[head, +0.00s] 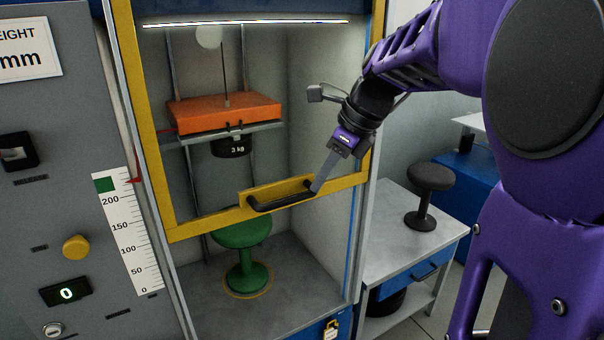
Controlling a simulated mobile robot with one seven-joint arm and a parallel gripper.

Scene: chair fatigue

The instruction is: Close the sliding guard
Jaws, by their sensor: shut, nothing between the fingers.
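The sliding guard (208,231) is a clear pane in a yellow frame on the front of the test cabinet. Its lower bar sits partway down the opening, with a gap below it down to the cabinet floor. A black bar handle (272,203) is mounted on a yellow plate at the lower bar. My gripper (317,190) is shut, with its fingers pointing down at the right end of the handle. I cannot tell whether the fingertips touch the handle.
Inside the cabinet a green stool (243,262) stands on the floor below an orange block (225,112) with a 3 kg weight (231,147). A grey panel with a scale (128,235) is at left. A side table (398,237) with a dark stool (428,190) is at right.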

